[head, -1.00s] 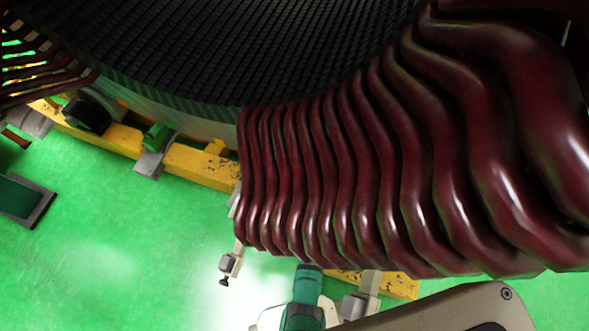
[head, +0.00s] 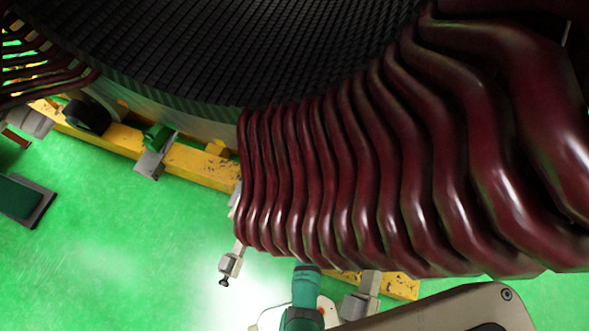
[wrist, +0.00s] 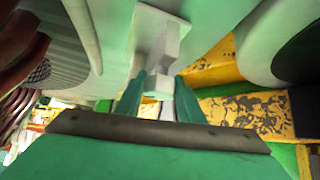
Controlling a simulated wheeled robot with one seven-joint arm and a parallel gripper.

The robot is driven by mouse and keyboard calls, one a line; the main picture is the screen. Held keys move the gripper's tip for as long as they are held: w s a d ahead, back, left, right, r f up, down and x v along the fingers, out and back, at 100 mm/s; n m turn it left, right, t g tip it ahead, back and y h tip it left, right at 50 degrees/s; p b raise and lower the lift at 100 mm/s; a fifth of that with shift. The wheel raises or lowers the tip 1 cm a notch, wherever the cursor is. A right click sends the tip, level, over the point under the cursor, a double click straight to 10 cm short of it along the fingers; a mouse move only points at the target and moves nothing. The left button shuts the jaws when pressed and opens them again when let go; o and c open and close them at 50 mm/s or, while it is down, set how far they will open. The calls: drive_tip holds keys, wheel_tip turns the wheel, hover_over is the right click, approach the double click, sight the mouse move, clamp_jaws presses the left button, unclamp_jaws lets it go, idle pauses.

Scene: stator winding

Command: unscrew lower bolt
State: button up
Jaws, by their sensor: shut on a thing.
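In the wrist view my gripper (wrist: 160,103) has its two teal fingers close together, shut on a pale bolt (wrist: 167,107). The bolt sits just below a pale grey bracket (wrist: 160,50) that rises between and beyond the fingertips. The grip is partly hidden by the dark edge of my gripper's body, and the bolt's threads are not visible.
A yellow beam (head: 200,165) runs below the stator core (head: 220,60); it also shows close behind my fingers in the wrist view (wrist: 245,110). Another bracket (head: 229,264) with a dark-tipped bolt hangs left of the coils.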

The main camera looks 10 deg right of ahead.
drive_tip(key=o, duration=1.1)
drive_tip(key=shift+d, duration=0.1)
drive_tip(key=shift+c, duration=0.2)
drive_tip(key=v, duration=1)
drive_tip(key=shift+s+r, duration=0.15)
drive_tip(key=shift+s, duration=0.25)
